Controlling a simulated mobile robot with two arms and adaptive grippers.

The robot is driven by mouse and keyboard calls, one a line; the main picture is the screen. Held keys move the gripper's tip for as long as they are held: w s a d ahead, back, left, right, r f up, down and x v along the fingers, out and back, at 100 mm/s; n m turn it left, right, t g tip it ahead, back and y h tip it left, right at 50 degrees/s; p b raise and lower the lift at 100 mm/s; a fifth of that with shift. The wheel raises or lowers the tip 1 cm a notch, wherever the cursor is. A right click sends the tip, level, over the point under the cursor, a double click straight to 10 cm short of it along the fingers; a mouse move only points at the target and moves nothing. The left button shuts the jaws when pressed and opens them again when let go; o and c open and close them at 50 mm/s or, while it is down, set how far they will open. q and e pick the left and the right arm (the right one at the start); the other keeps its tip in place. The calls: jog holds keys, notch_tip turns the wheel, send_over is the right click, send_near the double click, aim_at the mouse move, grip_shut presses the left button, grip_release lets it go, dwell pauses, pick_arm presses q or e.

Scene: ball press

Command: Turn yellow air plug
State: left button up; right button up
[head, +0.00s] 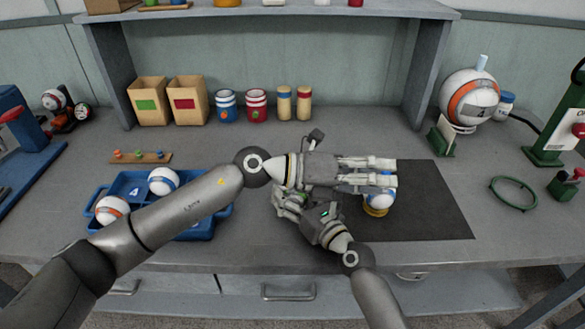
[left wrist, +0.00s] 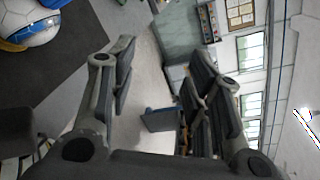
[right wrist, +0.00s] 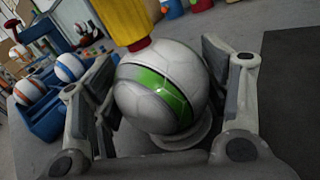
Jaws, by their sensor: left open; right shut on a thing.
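In the right wrist view a white ball with a green stripe (right wrist: 160,95) sits on a pale round base between my right gripper's fingers (right wrist: 155,90), which are shut on it. A yellow cylindrical piece (right wrist: 122,20), apparently the air plug, meets the ball's upper side. In the head view my right gripper (head: 287,197) mostly hides this ball. My left gripper (head: 385,172) is open and empty above the dark mat (head: 430,205), pointing right. A blue-and-white ball (head: 380,199) on a yellow ring stands just below its fingers, and shows in the left wrist view (left wrist: 30,22).
A blue tray (head: 205,228) with two balls is at the left, partly behind my left arm. A green ring (head: 514,194) and a large orange-and-white ball (head: 469,97) are at the right. Boxes and jars line the back. The mat's right part is clear.

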pick_arm(q)
jog(key=a+f+m+t+y, duration=0.2)
jog(key=a+m+t+y, duration=0.3)
jog(key=m, duration=0.6)
jog(key=s+a+f+m+t+y, duration=0.1)
jog(key=a+f+m+t+y, duration=0.2)
jog(key=a+m+t, duration=0.6)
jog(key=a+f+m+t+y, duration=0.2)
jog(key=a+m+t+y, duration=0.15)
jog(key=m, duration=0.95)
jog(key=shift+g, duration=0.45)
jog(key=x, duration=1.1)
jog(key=shift+w+a+f, duration=0.1)
jog(key=shift+w+a, duration=0.2)
grip_shut()
